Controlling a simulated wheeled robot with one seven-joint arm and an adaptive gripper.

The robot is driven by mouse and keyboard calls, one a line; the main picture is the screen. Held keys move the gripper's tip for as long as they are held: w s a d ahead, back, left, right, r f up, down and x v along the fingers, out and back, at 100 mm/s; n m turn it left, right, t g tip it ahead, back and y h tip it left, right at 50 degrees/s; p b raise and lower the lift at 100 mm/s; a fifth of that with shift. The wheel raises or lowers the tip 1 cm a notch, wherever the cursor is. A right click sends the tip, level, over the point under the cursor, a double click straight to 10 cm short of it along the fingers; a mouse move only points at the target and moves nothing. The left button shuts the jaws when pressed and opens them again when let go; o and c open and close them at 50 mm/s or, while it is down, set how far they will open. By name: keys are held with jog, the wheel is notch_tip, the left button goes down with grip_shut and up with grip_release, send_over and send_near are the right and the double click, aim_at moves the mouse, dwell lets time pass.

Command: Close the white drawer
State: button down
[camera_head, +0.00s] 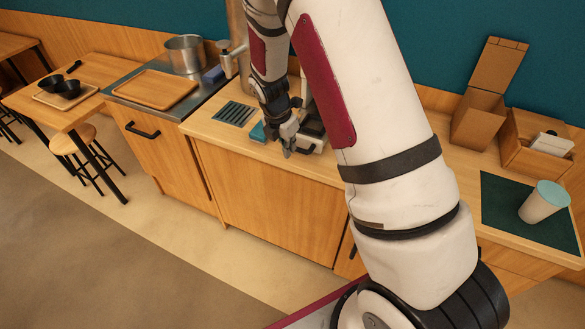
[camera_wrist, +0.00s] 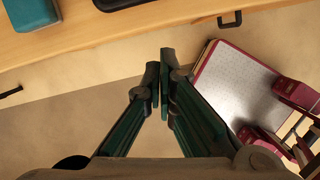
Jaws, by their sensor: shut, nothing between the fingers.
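A white unit with a dark handle-like front (camera_head: 314,148) stands on the wooden counter, just right of my gripper. It is mostly hidden behind my arm, so I cannot tell how far its drawer is out. My gripper (camera_head: 287,150) points down near the counter's front edge, beside that unit. In the wrist view my gripper (camera_wrist: 164,92) has its fingers together with nothing between them. A dark-edged object (camera_wrist: 116,3) is cut off at the top of the wrist view; I cannot tell if it belongs to the drawer.
A teal box (camera_wrist: 30,13) lies on the counter, left of my gripper. Wooden cabinet fronts (camera_head: 265,195) with black handles (camera_wrist: 230,19) are below. A cardboard box (camera_head: 478,118) and a cup (camera_head: 543,202) on a dark mat (camera_head: 498,205) stand right. The floor ahead is clear.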

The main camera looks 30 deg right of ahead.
aim_at(310, 130)
jog(key=x, duration=0.3)
jog(key=d+p+x, duration=0.1)
jog(key=x, duration=0.5)
jog(key=shift+w+d+p, duration=0.35)
jog(key=shift+w+d, duration=0.05)
jog(key=shift+d, duration=0.05)
jog(key=shift+w+d+r, duration=0.25)
jog(key=shift+w+d, duration=0.1)
jog(key=shift+d, duration=0.2)
jog(key=w+d+b, duration=0.3)
jog(key=d, duration=0.1)
jog(key=w+d+b, duration=0.4)
jog(key=d, duration=0.1)
jog(key=w+d+b, duration=0.3)
jog(key=w+d, duration=0.1)
jog(key=d, duration=0.1)
jog(key=shift+w+f, duration=0.1)
jog(key=shift+w, duration=0.05)
jog(key=shift+w+d+b, duration=0.35)
jog(key=shift+d+b, duration=0.05)
jog(key=shift+b, duration=0.15)
jog(key=shift+d+r, duration=0.2)
jog(key=shift+w, duration=0.1)
